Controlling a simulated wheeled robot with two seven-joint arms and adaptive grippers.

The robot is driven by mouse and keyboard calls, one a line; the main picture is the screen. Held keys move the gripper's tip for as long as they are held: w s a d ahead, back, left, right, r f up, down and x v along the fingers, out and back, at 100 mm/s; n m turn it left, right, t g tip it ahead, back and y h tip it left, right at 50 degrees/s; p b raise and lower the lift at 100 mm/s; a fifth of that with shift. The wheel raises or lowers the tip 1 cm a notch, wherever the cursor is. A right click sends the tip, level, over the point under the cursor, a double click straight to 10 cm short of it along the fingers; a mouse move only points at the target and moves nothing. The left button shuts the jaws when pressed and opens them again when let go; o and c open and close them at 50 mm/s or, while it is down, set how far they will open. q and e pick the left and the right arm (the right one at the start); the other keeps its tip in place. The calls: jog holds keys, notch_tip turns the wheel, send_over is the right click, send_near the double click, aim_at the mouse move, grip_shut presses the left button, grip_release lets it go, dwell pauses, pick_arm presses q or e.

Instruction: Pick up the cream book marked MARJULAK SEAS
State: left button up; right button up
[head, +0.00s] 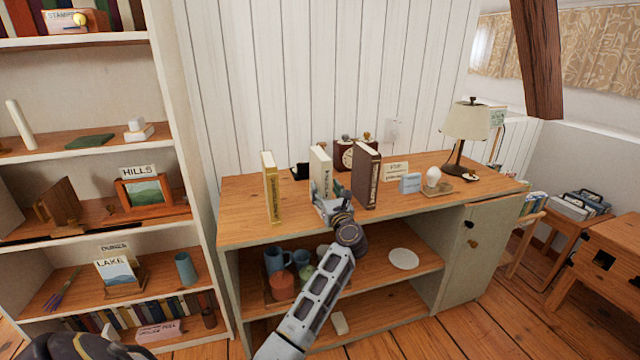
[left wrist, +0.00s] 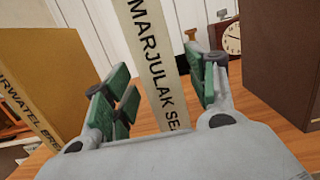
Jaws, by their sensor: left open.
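The cream book (head: 319,165) stands upright on the top of the wooden cabinet, its spine facing me. In the left wrist view the cream book (left wrist: 156,55) reads MARJULAK SEA, with the end of the title hidden behind my gripper's body. My left gripper (head: 322,192) is open in front of the book's lower spine. In the left wrist view the green-padded fingers of my left gripper (left wrist: 165,82) lie either side of the spine. A gap shows on the left; I cannot tell whether the right finger touches.
A yellow book (head: 271,188) stands to the left and a dark brown book (head: 366,176) close to the right. A clock (head: 348,157) is behind. A lamp (head: 464,125), a light bulb on a tray and small signs occupy the cabinet's right side.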

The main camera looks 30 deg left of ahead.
pick_arm(q)
jog(key=shift+w+a, duration=0.25)
jog(key=shift+a, duration=0.05)
jog(key=shift+r, duration=0.1)
pick_arm(e)
jog(key=shift+s, duration=0.1)
pick_arm(q)
jog(key=shift+r+x, duration=0.2)
jog(key=shift+x, duration=0.7)
jog(key=shift+b+x, duration=0.35)
jog(key=shift+x, duration=1.35)
pick_arm(e)
jog(key=shift+a+r, duration=0.15)
jog(key=shift+r, duration=0.5)
pick_arm(q)
jog(key=shift+d+r, duration=0.1)
jog(key=shift+r, duration=0.05)
pick_arm(e)
jog(key=shift+s+f, duration=0.1)
